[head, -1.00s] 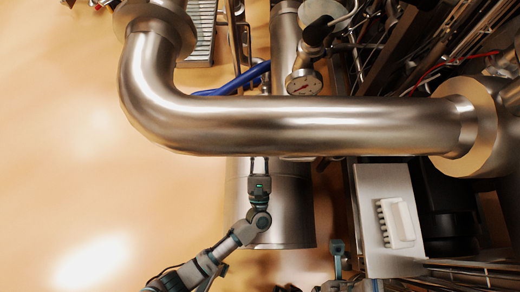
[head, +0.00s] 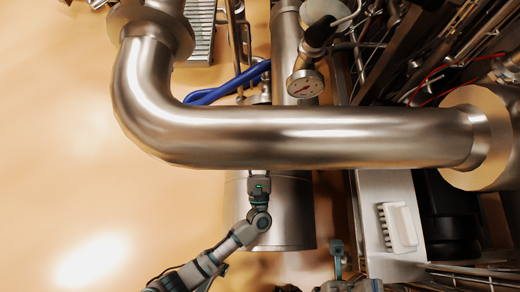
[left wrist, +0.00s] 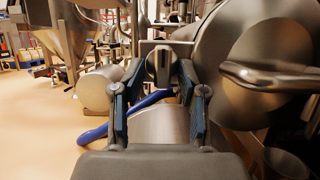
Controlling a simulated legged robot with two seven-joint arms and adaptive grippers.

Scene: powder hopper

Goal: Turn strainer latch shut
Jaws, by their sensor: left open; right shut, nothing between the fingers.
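My left gripper (left wrist: 160,78) is open in the left wrist view, with one dark blue-padded finger on each side. A grey metal tab (left wrist: 161,62) on a small plate shows between and just beyond the fingertips; it looks like the latch, and I cannot tell whether the fingers touch it. In the head view the left gripper (head: 260,177) points up the picture over a steel cylinder (head: 290,215), its fingertips hidden by the large pipe. My right gripper (head: 337,247) is low in the head view, shut and empty, apart from the cylinder.
A thick bent steel pipe (head: 300,137) crosses above the left gripper. A pressure gauge (head: 305,84) and a blue hose (head: 232,84) lie beyond it. A steel box (head: 375,195) stands at right. A big drum with a bar handle (left wrist: 270,78) is close on the right. The floor at left is clear.

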